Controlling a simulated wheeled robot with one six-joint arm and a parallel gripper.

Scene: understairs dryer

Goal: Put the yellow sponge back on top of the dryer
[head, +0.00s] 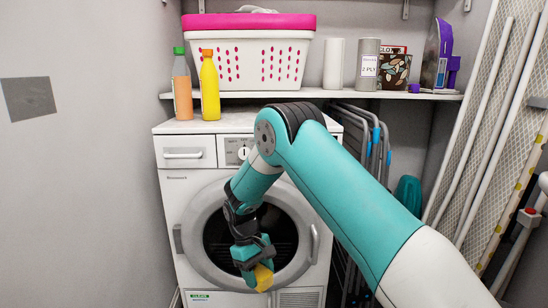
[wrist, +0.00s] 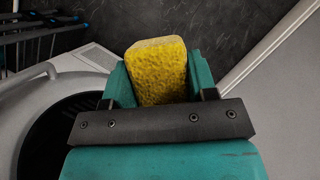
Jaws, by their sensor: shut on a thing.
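The yellow sponge (head: 264,278) is between the fingers of my gripper (head: 256,262), low in front of the dryer's round door. In the wrist view the sponge (wrist: 157,70) sticks out past the two teal fingers of my gripper (wrist: 158,80), which are shut on its sides. The dryer (head: 184,200) is white with a dark round window. Its top (head: 190,127) holds an orange bottle with a green cap (head: 182,90) and a yellow bottle (head: 209,88) at the left. My arm hides the right part of the dryer's top and front.
A shelf (head: 340,94) above the dryer holds a white and pink basket (head: 250,55), a white roll (head: 333,63), a grey canister (head: 368,65) and a purple box (head: 437,55). A folded grey rack (head: 372,135) stands right of the dryer. Striped boards lean at the right wall.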

